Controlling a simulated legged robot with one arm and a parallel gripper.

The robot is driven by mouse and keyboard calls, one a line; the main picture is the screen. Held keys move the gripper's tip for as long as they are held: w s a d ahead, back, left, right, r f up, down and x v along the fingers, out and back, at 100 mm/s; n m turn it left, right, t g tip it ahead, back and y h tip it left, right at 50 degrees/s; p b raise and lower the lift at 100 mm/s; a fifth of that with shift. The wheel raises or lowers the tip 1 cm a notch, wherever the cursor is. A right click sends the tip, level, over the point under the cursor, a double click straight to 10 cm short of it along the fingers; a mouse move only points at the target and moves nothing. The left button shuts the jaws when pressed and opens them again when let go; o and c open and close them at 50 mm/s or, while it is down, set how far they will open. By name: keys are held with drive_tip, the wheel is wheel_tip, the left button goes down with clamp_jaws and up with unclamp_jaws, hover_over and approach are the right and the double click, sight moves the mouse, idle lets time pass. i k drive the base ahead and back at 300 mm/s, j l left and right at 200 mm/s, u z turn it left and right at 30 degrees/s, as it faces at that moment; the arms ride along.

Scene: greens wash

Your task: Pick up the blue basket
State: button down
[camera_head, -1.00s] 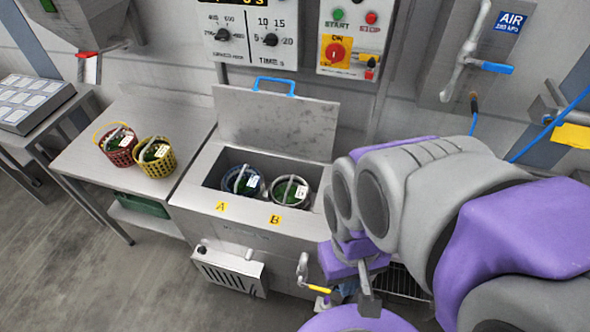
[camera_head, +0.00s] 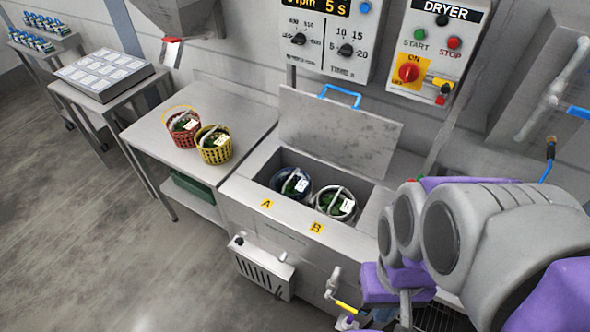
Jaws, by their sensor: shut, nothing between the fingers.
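The blue basket (camera_head: 283,190) sits in the open well of the steel machine (camera_head: 240,192), on the side by label A. It holds dark greens and a white tag, and its handle stands over the top. A white-grey basket (camera_head: 341,216) with greens sits close to its right, by label B. My gripper (camera_head: 405,308) is at the lower right, in front of the machine and well apart from the blue basket. It is shut and empty; my arm hides part of it.
The machine's lid (camera_head: 335,130) with a blue handle stands open behind the well. A red basket (camera_head: 181,139) and a yellow basket (camera_head: 213,155) stand on the steel table (camera_head: 160,145) at left. A control panel (camera_head: 428,50) is behind. Floor at lower left is clear.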

sight(291, 186)
drive_tip(key=i+j+z, duration=0.1)
drive_tip(key=j, duration=0.25)
drive_tip(key=i+j+z, duration=0.1)
drive_tip(key=j, duration=0.25)
drive_tip(key=i+j, duration=0.2)
drive_tip(key=j, duration=0.15)
drive_tip(key=i+j+z, duration=0.15)
drive_tip(key=j, duration=0.2)
drive_tip(key=k, duration=0.05)
